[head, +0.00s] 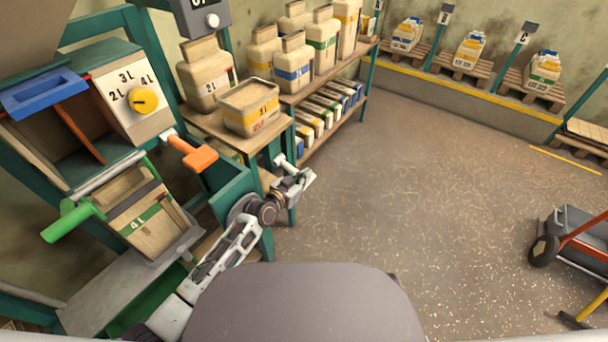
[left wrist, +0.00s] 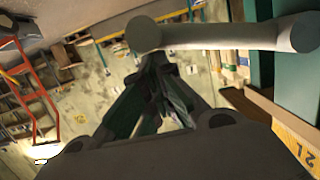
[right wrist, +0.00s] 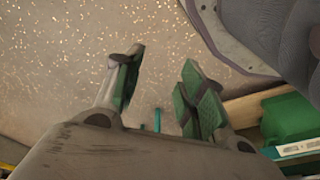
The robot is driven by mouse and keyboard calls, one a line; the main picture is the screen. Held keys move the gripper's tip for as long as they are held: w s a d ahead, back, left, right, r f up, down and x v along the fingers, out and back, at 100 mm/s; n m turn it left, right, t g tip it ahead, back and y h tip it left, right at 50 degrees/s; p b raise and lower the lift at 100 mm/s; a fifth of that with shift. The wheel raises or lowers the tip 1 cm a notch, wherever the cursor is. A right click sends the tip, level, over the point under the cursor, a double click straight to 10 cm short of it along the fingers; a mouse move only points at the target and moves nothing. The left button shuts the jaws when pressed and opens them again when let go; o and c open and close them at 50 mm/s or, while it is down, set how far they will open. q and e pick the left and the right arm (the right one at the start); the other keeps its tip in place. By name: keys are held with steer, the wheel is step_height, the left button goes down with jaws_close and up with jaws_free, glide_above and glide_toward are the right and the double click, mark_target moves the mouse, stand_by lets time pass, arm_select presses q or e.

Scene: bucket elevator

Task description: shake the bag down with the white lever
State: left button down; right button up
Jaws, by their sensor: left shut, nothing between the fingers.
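The tan bag (head: 150,225) marked 4 L, with a green band, hangs or stands tilted under the spout at the left in the head view; I cannot tell which. The white lever (head: 280,160) shows only as a short pale end beside my left gripper (head: 303,178). In the left wrist view the lever (left wrist: 225,37) is a pale bar with round ends, close above the left fingertips (left wrist: 155,65). The left gripper is shut and empty, apart from the lever as far as I can see. My right gripper (right wrist: 160,88) is open and empty over the floor.
A dial box (head: 135,95), a blue handle (head: 45,92), an orange handle (head: 195,153) and a green handle (head: 72,221) surround the bag. A shelf (head: 325,135) with filled bags stands behind my left gripper.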

arm_select(q)
steer(key=shift+s+a+f, duration=0.1)
steer(key=shift+s+f, duration=0.05)
steer(key=shift+f, duration=0.25)
arm_select(e)
steer(key=shift+w, duration=0.15)
arm_select(q)
steer(key=shift+r+p, duration=0.3)
steer(key=shift+p, duration=0.05)
steer(key=shift+r, duration=0.15)
steer(key=shift+r+p, duration=0.8)
steer(key=shift+r, duration=0.25)
steer(key=shift+r+p, duration=0.7)
steer(key=shift+r, duration=0.15)
steer(key=shift+s+a, duration=0.15)
steer(key=shift+a, duration=0.05)
steer(key=p+v, duration=0.1)
steer(key=v, duration=0.8)
steer(key=shift+p, duration=0.3)
arm_select(e)
steer(key=s+d+f, duration=0.2)
steer(key=f, duration=0.4)
steer(key=s+d+f+t, duration=0.1)
steer(key=s+d+f, duration=0.2)
steer(key=f, duration=0.4)
steer(key=shift+s+d+f+h, duration=0.2)
steer(key=shift+d+f+h, duration=0.05)
steer(key=shift+h, duration=0.15)
